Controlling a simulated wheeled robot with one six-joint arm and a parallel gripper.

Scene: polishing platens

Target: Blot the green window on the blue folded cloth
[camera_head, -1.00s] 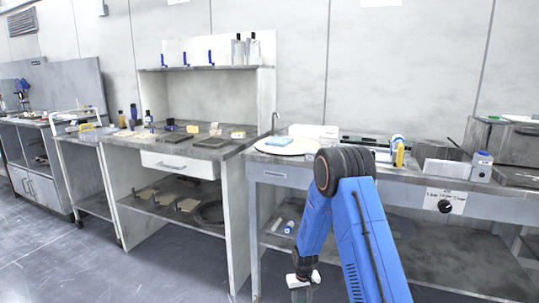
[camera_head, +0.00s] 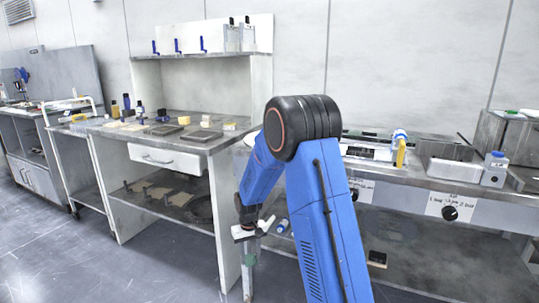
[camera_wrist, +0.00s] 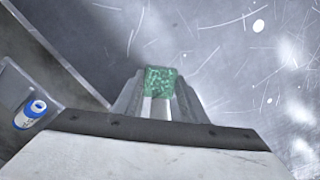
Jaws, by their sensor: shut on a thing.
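The green window (camera_wrist: 160,80) is a small, speckled, translucent green piece. In the wrist view it sits between the fingertips of my gripper (camera_wrist: 160,97), which is shut on it. The blue folded cloth is hidden behind my blue arm in the head view and is not in the wrist view.
The right bench (camera_head: 408,173) carries a white bottle (camera_head: 494,168) and a grey tray (camera_head: 452,172). A blue-and-white can (camera_wrist: 30,113) lies on its lower shelf. The left bench (camera_head: 215,143) holds dark plates and yellow blocks. Bare floor (camera_head: 55,260) lies at the left.

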